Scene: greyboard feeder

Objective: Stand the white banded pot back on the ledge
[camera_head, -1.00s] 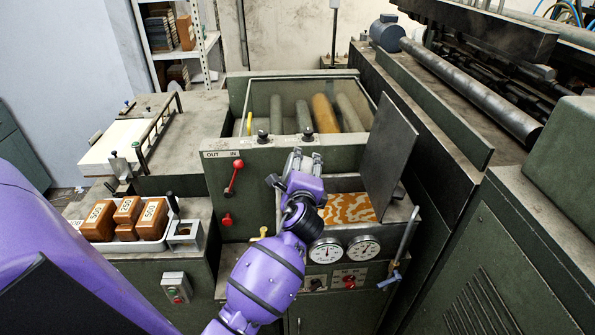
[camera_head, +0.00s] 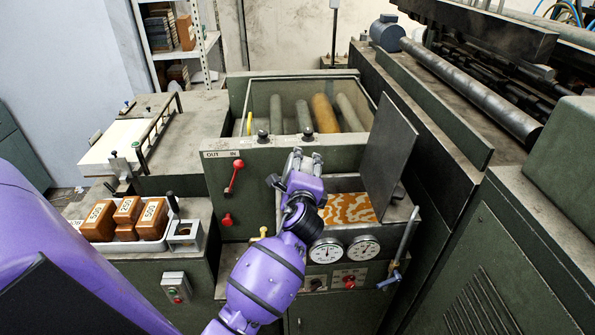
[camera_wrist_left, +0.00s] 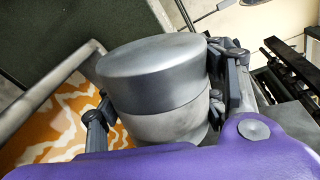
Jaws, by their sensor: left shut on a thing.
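My left gripper (camera_head: 306,162) is in front of the green machine face, above the two dials. In the left wrist view its fingers are on either side of a round pot (camera_wrist_left: 160,118) and shut on it. The pot looks grey there, with a smooth darker upper part and a paler band below. An orange and white marbled surface (camera_head: 348,208) lies in an opening right of the gripper. My right gripper is in neither view.
A raised dark plate (camera_head: 390,150) stands close to the right of the gripper. A red lever (camera_head: 235,176) is on the panel to its left. Two dials (camera_head: 343,250) sit below. A white tray (camera_head: 150,246) with orange-brown blocks stands at left.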

